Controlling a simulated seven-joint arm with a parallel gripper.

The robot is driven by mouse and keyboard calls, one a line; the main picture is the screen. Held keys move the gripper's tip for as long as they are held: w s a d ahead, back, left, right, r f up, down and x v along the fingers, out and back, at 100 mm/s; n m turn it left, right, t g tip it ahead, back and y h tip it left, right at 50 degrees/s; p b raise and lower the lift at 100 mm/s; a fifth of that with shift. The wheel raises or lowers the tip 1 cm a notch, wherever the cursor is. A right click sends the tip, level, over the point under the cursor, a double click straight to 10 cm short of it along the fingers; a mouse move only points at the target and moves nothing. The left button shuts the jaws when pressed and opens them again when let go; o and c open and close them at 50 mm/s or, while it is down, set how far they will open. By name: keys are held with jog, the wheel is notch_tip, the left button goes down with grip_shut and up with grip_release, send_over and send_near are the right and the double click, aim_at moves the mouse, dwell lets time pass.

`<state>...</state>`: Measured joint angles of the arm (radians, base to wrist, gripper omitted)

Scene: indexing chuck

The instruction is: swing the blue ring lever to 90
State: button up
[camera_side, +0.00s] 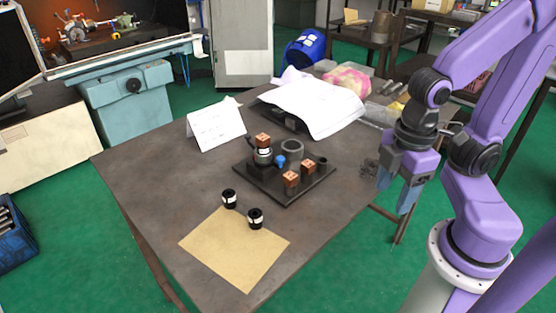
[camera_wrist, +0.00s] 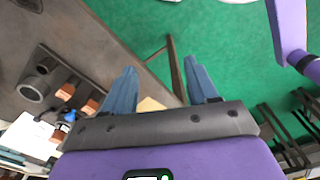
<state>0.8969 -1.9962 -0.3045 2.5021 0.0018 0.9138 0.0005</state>
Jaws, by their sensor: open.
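A small blue part (camera_side: 280,161), apparently the blue ring lever, stands on a dark square base plate (camera_side: 286,195) between a dark upright piece with a pale band (camera_side: 262,157) and a grey ring (camera_side: 292,150). Its angle and any scale marks are too small to read. In the wrist view, blue shows at the left (camera_wrist: 66,91), beside copper blocks. My gripper (camera_side: 396,194) is open and empty, pointing down near the table's right edge, well right of the plate and apart from it. Its two blue fingers also show spread in the wrist view (camera_wrist: 158,72).
Copper blocks (camera_side: 291,179) sit on the plate, one on the dark upright piece. Two black cylinders (camera_side: 228,198) stand near a tan sheet (camera_side: 235,248). A white card (camera_side: 215,125) and draped white paper (camera_side: 312,103) lie behind. The tabletop right of the plate is mostly clear.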

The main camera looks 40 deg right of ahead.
jog(key=shift+w, duration=0.1)
jog(key=c, duration=0.3)
notch_tip(320, 180, up, 10)
jog(key=n, duration=0.1)
send_over(281, 158)
jog(key=shift+c, duration=0.2)
notch_tip(281, 158, down, 17)
jog(key=shift+w+r, duration=0.1)
grip_shut()
